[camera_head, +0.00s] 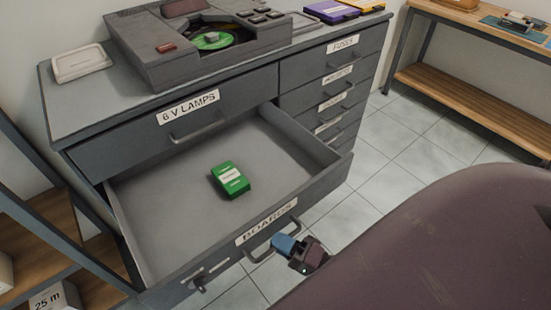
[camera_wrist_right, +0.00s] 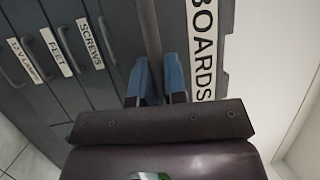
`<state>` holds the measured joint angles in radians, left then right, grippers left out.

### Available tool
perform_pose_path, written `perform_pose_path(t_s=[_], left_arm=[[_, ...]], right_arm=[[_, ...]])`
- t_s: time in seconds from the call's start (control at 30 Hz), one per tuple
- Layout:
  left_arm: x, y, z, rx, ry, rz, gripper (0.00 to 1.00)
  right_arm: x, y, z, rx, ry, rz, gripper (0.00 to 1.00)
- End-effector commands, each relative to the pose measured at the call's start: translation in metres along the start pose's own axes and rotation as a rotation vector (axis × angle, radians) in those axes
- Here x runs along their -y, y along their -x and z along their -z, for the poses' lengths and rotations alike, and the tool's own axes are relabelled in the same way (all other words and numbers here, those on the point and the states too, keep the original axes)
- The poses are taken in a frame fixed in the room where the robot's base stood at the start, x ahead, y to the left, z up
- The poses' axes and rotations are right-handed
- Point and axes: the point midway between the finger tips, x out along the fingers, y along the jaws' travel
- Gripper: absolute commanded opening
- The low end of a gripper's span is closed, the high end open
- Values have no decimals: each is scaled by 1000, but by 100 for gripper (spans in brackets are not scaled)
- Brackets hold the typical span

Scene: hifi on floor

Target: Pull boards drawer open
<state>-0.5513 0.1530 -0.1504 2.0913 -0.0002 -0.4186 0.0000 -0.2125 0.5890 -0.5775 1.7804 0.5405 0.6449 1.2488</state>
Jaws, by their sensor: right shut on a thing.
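The boards drawer (camera_head: 175,270) is a grey drawer with a white BOARDS label, and it stands pulled well out of the cabinet (camera_head: 85,110). A green box (camera_head: 230,179) lies on its floor. My right gripper (camera_head: 280,243) has blue fingertips at the drawer's bar handle (camera_head: 258,252) and is shut on it. In the right wrist view the two blue fingers (camera_wrist_right: 158,78) sit beside the BOARDS label (camera_wrist_right: 203,50), with the handle bar (camera_wrist_right: 151,25) between them. My left gripper is not in view.
A 6 V LAMPS drawer (camera_head: 226,108) above is shut, as are several small drawers (camera_head: 335,90) at right. A player (camera_head: 190,45) with a green disc stands on top. A wooden shelf (camera_head: 40,235) stands close at left, a bench (camera_head: 480,110) at back right. Tiled floor (camera_head: 400,150) between is clear.

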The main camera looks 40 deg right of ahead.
Motion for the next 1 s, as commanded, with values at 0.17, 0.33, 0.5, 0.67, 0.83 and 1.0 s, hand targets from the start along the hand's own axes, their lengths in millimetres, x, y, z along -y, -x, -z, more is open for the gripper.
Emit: perform_pose_path(t_s=[0.17, 0.33, 0.5, 0.67, 0.83, 1.0], left_arm=[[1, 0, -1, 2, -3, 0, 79], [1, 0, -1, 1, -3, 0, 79], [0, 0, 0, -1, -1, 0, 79], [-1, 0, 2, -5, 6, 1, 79], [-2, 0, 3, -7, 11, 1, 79], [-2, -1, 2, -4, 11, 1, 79]], right_arm=[[0, 1, 0, 1, 1, 0, 0], [0, 1, 0, 1, 1, 0, 0], [0, 0, 0, 1, 1, 0, 37], [0, 0, 0, 1, 1, 0, 37], [0, 4, 0, 1, 0, -2, 37], [-1, 24, 0, 1, 0, -5, 37]])
